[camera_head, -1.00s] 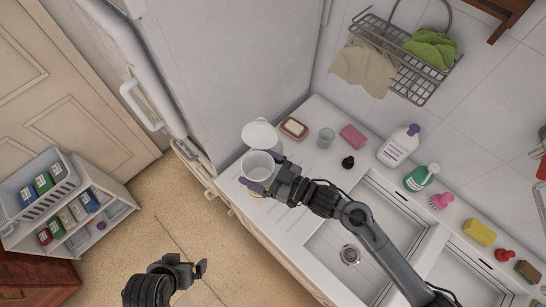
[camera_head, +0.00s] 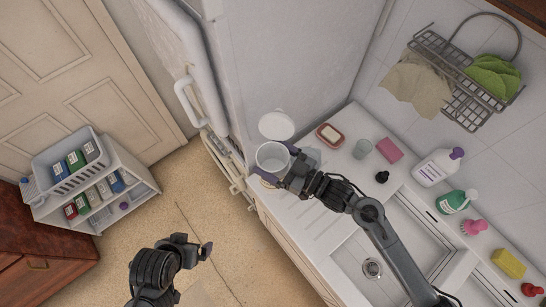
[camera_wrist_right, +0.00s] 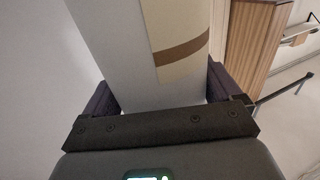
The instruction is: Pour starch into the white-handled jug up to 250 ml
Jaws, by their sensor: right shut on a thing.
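My right gripper (camera_head: 289,172) is shut on a white jar (camera_head: 272,158) with a round open top, over the left end of the counter. A white round lid (camera_head: 277,125) stands open at the jar's far side. In the right wrist view, the jar's pale wall (camera_wrist_right: 128,65) fills the space between the fingers, with a tan label and brown band. I cannot make out the jar's contents or any starch name. My left gripper (camera_head: 193,248) is empty and looks open, above the floor. I cannot pick out a white-handled jug.
On the counter are a soap dish (camera_head: 329,135), a clear glass (camera_head: 361,148), a pink sponge (camera_head: 389,149) and several bottles by the sink (camera_head: 380,250). A fridge (camera_head: 290,60) stands behind the jar. A shelf unit (camera_head: 110,205) with small boxes stands at the left.

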